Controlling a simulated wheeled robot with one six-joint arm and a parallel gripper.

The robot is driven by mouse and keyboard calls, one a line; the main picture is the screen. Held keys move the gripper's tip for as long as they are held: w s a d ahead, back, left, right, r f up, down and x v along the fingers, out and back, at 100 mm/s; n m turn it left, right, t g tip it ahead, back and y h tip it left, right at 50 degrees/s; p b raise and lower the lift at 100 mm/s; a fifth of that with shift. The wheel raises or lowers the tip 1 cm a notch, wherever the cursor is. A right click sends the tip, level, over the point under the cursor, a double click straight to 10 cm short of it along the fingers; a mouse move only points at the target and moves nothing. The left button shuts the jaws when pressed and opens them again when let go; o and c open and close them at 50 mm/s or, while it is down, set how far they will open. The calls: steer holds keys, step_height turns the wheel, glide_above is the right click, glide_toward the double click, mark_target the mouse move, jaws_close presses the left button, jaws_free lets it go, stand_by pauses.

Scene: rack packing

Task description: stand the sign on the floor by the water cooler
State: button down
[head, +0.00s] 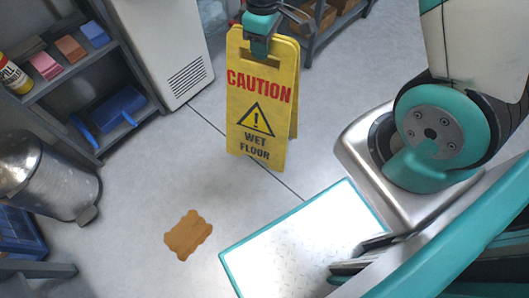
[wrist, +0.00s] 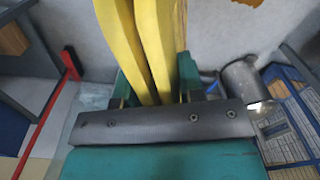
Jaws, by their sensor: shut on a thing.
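The yellow caution sign (head: 262,112), a folding two-panel board reading "CAUTION WET FLOOR", hangs upright from my gripper (head: 262,30) near the picture's top middle. The jaws are shut on its top edge. In the wrist view my gripper (wrist: 158,98) has the yellow panels of the sign (wrist: 150,40) between its fingers. I cannot tell whether the sign's lower edge touches the floor. A white cabinet with a vent grille (head: 165,50), seemingly the water cooler, stands behind and left of the sign. Its top is out of view.
A brown, wavy-edged patch (head: 189,233) lies on the floor, lower left of the sign. A metal pedal bin (head: 45,178) and a grey shelf (head: 75,85) with colored items stand left. My base deck is at lower right. Grey floor is clear between cooler and patch.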

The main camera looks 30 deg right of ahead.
steer(key=s+a+r+n+p, duration=0.15)
steer(key=a+r+n, duration=0.35)
steer(key=n, duration=0.7)
steer(key=n+b, duration=0.2)
steer(key=b, duration=0.9)
glide_toward(263, 105)
steer(key=w+a+f, duration=0.2)
steer(key=a+f, duration=0.1)
steer(key=f, duration=0.5)
steer(key=shift+a, duration=0.4)
steer(key=c, duration=0.7)
jaws_free()
steer(key=shift+f, duration=0.15)
steer(key=shift+c, duration=0.2)
